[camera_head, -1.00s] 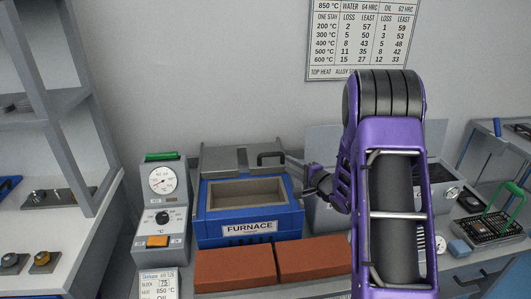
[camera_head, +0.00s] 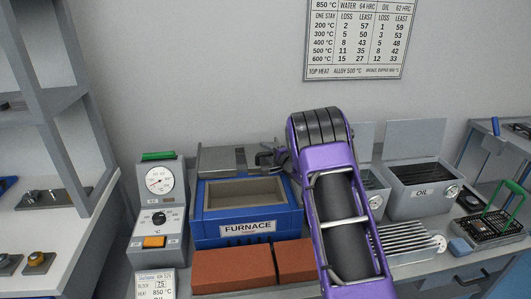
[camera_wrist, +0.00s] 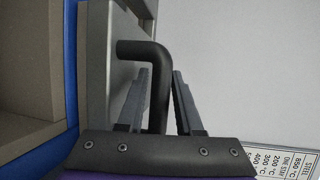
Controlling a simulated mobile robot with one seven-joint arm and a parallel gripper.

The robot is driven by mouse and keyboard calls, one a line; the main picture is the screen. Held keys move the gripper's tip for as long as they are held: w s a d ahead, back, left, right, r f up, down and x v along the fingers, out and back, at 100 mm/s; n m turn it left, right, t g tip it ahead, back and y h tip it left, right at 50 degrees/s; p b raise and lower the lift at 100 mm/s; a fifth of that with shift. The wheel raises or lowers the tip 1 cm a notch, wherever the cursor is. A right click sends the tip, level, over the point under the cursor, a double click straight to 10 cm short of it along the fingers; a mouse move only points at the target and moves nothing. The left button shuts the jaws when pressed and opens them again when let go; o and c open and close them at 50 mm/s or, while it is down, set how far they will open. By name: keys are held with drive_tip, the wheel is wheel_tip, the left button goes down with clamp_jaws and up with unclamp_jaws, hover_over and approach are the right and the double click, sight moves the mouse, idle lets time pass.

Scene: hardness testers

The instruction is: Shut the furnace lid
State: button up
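The blue furnace (camera_head: 247,228) stands on the bench with its chamber open at the top. Its grey lid (camera_head: 222,160) is open, lying back behind the chamber. The lid also shows in the wrist view (camera_wrist: 97,60). A black bent handle (camera_wrist: 157,95) sticks out from the lid. My gripper (camera_head: 268,158) is at the lid's right end. In the wrist view, my gripper (camera_wrist: 161,74) is open, with one finger on each side of the handle and visible gaps beside it. My arm hides part of the area right of the furnace.
A control box with a dial (camera_head: 160,205) stands left of the furnace. Red-brown bricks (camera_head: 235,268) lie in front of it. An oil tank (camera_head: 421,190) with a raised lid and a finned grey rack (camera_head: 408,240) are to the right. A wall chart (camera_head: 358,40) hangs behind.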

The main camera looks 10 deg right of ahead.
clamp_jaws()
idle(1.4)
